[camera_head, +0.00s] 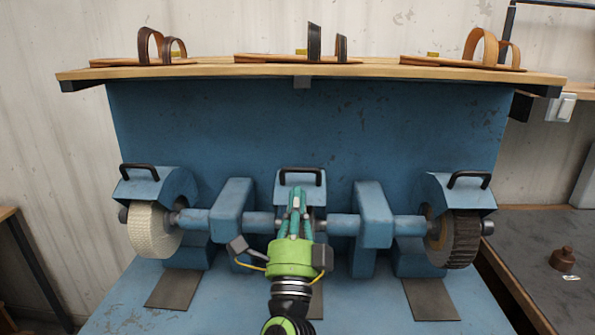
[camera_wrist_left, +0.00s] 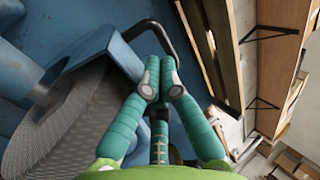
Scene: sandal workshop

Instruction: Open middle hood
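The middle hood (camera_head: 315,185) is a blue cover at the centre of the grinding machine, with a black handle (camera_head: 300,170) on its top. It looks lowered, like the two side hoods. My left gripper (camera_head: 297,192), green with teal fingers, is in front of the middle hood, with its tips just below the handle bar. In the left wrist view the gripper (camera_wrist_left: 160,80) has its fingertips together, with nothing visible between them. The handle (camera_wrist_left: 172,42) arches just beyond the tips; whether they touch is unclear. The middle wheel (camera_wrist_left: 65,115) shows at left there. My right gripper is out of view.
The left hood (camera_head: 160,187) covers a pale wheel (camera_head: 150,232), and the right hood (camera_head: 450,190) a dark brush wheel (camera_head: 463,240). A wooden shelf (camera_head: 220,70) with several sandals overhangs the machine. A bench (camera_head: 540,260) stands at right.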

